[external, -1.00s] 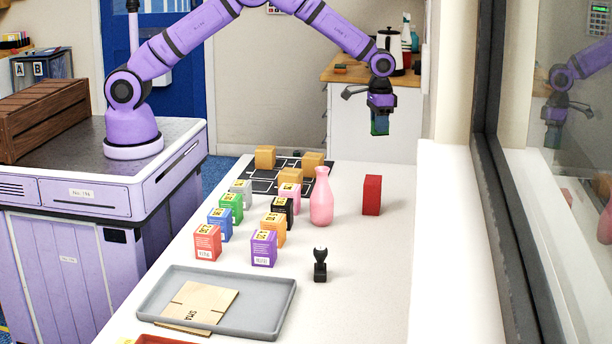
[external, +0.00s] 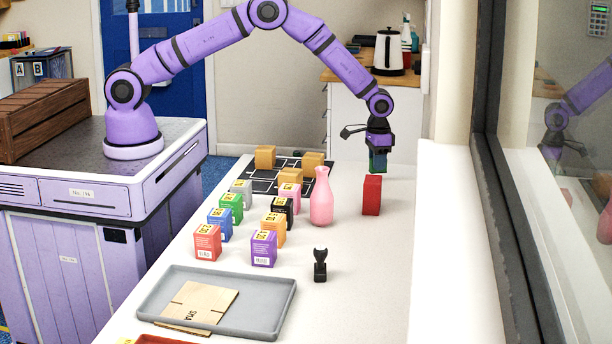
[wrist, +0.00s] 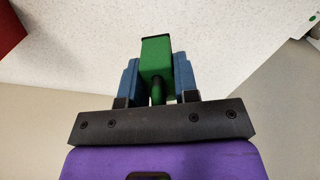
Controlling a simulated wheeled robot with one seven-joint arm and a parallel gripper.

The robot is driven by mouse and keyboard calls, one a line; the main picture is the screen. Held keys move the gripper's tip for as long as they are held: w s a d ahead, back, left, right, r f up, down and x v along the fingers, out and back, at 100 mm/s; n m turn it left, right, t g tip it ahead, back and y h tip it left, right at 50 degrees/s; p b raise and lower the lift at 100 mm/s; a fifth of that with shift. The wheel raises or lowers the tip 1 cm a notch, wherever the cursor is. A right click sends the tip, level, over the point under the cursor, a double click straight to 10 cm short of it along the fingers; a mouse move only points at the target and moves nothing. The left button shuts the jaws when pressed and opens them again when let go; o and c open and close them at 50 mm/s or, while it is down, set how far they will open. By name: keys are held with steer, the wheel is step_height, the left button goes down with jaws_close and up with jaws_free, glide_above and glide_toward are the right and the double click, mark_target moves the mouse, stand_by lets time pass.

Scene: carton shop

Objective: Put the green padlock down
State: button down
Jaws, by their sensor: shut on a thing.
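The green padlock (wrist: 156,58) is held between the blue fingers of my gripper (wrist: 158,82) in the wrist view. Its green block-like body points away from the gripper and its shackle lies between the fingers. In the external view my gripper (external: 378,160) is low over the far right part of the white table (external: 365,290), just behind the red block (external: 371,195). The padlock is mostly dark and hard to make out there. I cannot tell whether it touches the table.
A pink vase (external: 321,200) stands left of the red block. Several coloured boxes (external: 264,248), a black stamp (external: 320,264) and a grey tray (external: 275,322) lie nearer. A black grid mat (external: 262,183) with tan blocks is to the left. The window wall bounds the right side.

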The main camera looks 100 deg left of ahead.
steer(key=shift+f, duration=1.45)
steer(key=shift+f, duration=0.15)
steer(key=c, duration=0.9)
jaws_free()
steer(key=shift+o, duration=0.2)
